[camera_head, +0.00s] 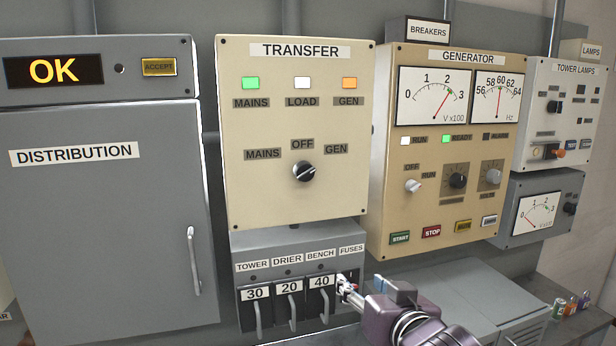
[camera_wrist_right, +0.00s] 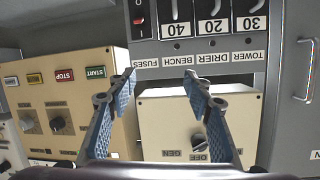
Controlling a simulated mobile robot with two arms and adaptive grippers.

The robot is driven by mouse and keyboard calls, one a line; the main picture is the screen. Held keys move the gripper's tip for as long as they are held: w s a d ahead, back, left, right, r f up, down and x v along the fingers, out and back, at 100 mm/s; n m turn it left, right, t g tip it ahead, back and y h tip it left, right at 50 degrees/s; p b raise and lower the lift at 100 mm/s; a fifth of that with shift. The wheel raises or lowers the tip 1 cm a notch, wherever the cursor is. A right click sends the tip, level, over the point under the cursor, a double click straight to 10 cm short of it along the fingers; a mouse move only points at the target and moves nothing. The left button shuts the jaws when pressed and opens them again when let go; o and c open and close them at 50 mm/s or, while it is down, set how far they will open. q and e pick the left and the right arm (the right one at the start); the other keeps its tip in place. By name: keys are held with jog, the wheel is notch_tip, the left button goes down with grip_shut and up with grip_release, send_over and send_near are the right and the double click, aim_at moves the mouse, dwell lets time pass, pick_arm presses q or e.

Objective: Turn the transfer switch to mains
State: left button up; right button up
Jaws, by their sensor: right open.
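The cream TRANSFER panel (camera_head: 245,195) hangs at the middle of the head view. Its black rotary transfer switch (camera_head: 304,171) sits under the OFF label, with its pale pointer tilted up and right toward GEN. Above it are a green MAINS lamp (camera_head: 251,83), a white LOAD lamp (camera_head: 302,83) and an orange GEN lamp (camera_head: 349,83). My right gripper (camera_head: 347,287) is open and empty, below and right of the switch, in front of the fuse box. The upside-down wrist view shows its spread fingers (camera_wrist_right: 159,75) and the switch (camera_wrist_right: 199,141), untouched. My left gripper is not in view.
The fuse box (camera_head: 290,240) with handles hangs below the panel. The cream GENERATOR panel (camera_head: 390,225) is at right, with knobs and buttons. The grey DISTRIBUTION cabinet (camera_head: 100,220) with a door handle (camera_head: 193,260) is at left. The space before the switch is clear.

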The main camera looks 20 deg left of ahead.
aim_at(308, 176)
jog(key=a+r+n+t+y, duration=0.1)
jog(key=a+r, duration=0.3)
jog(key=r, duration=0.5)
jog(key=a+r+n+t+y, duration=0.1)
jog(key=a+r+n+y, duration=0.1)
jog(key=a+r, duration=0.5)
jog(key=w+p, duration=0.1)
jog(key=w+r, duration=0.1)
jog(key=w, duration=0.1)
jog(key=w+a+r+p, duration=0.1)
jog(key=w, duration=0.1)
jog(key=shift+w+r+p, duration=0.15)
jog(key=shift+w+p, duration=0.05)
jog(key=shift+p, duration=0.1)
jog(key=shift+p+x, duration=0.3)
jog(key=shift+x, duration=0.7)
jog(key=c, duration=1.2)
jog(key=shift+o, duration=0.2)
